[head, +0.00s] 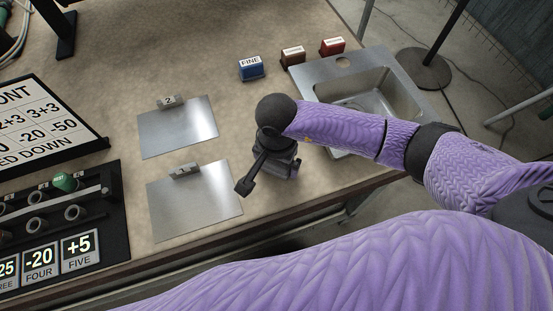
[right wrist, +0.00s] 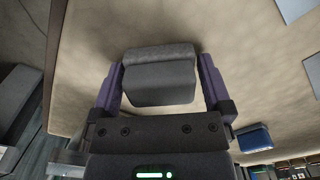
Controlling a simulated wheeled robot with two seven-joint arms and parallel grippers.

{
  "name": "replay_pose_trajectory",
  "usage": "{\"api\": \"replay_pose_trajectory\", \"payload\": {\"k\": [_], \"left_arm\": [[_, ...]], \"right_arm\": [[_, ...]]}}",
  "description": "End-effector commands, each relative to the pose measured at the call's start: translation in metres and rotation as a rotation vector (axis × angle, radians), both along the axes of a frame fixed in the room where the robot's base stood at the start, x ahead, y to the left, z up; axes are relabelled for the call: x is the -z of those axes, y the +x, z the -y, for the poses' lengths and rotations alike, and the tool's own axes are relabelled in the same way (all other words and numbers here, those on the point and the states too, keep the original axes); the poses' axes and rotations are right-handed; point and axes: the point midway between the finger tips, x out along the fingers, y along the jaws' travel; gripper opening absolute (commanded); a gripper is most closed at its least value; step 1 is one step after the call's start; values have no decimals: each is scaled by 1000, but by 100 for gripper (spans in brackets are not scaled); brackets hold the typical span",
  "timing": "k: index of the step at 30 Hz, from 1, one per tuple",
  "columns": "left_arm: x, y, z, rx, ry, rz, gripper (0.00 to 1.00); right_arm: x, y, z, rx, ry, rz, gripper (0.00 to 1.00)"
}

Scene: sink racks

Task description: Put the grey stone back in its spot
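The grey stone (right wrist: 160,85) is a dark grey block with a lighter grey top edge. In the right wrist view it lies between the two fingers of my right gripper (right wrist: 158,66). The fingers straddle it, with a narrow gap showing on the right side. In the head view my right gripper (head: 284,170) points down at the counter, left of the sink, and hides most of what is beneath it. My left gripper does not show.
A sink (head: 375,98) lies to the right. Blue (head: 250,70), brown (head: 293,57) and red (head: 332,46) blocks stand behind. Two metal plates (head: 178,130) (head: 196,203) lie left of the gripper. A black rack (head: 100,232) and a sign (head: 45,125) are further left.

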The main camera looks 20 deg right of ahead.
Motion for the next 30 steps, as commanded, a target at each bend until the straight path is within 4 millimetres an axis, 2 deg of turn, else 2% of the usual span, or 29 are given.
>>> {"api": "replay_pose_trajectory", "payload": {"k": [4, 7, 15, 18, 22, 30], "left_arm": [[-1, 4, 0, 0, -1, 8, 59], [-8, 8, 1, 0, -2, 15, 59], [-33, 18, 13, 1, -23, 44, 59], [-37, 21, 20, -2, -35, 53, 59], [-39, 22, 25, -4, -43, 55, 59], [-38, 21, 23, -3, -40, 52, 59]], "right_arm": [[-2, 0, 0, 0, 0, 0, 100], [-16, 1, 0, -1, 1, 5, 100], [-92, 1, 0, -1, 0, 6, 100], [-111, 1, 0, -1, 1, 4, 100], [-123, 0, 0, 0, 1, 1, 100], [-123, 0, 0, 0, 0, 0, 100]]}}
